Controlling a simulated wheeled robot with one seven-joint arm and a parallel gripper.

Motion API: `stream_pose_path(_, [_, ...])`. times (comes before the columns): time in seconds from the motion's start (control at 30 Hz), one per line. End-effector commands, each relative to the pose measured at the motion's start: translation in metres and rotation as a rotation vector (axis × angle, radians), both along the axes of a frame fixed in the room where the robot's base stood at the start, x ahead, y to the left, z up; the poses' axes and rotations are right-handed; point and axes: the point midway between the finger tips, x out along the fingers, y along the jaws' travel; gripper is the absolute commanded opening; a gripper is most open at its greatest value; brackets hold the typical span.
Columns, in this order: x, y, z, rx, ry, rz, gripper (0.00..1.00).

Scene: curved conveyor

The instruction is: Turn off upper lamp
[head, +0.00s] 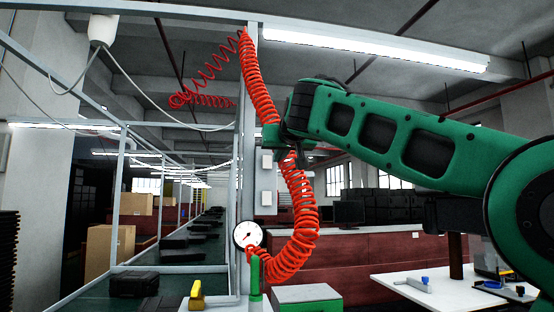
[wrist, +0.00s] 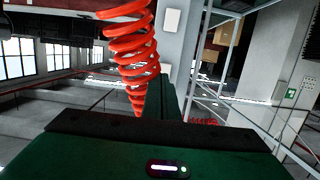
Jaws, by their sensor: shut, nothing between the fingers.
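A long white lamp (head: 375,48) glows under the ceiling beam at the upper right of the head view. Two small pale boxes that look like switches are on the grey post, an upper one (head: 267,160) and a lower one (head: 266,198). They also show in the wrist view, which is turned upside down, as one box near the top (wrist: 171,20) and one near the middle (wrist: 167,68). My gripper (head: 298,158) is shut and empty, close to the right of the post near the upper box. I cannot tell whether it touches anything.
A red coiled hose (head: 298,205) hangs from the post and loops right beside and partly behind my gripper. A round gauge (head: 247,234) is lower on the post. A conveyor (head: 200,251) with dark cases runs at the left. A white table (head: 440,290) stands at right.

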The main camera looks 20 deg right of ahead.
Motion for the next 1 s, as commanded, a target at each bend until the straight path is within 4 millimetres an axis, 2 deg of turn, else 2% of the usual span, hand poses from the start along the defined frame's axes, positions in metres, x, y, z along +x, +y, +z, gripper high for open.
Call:
stream_pose_path(0.03, [0.011, -0.002, -0.003, 0.0, 0.001, 0.0, 0.0])
stream_pose_path(0.3, [0.058, -0.012, -0.012, -0.001, 0.001, -0.001, 0.0])
stream_pose_path(0.5, [0.082, -0.016, -0.017, 0.0, 0.001, 0.0, 0.0])
stream_pose_path(0.7, [0.091, -0.018, -0.018, 0.0, 0.0, 0.0, 0.0])
stream_pose_path(1.0, [0.092, -0.018, -0.018, 0.0, 0.0, 0.0, 0.0])
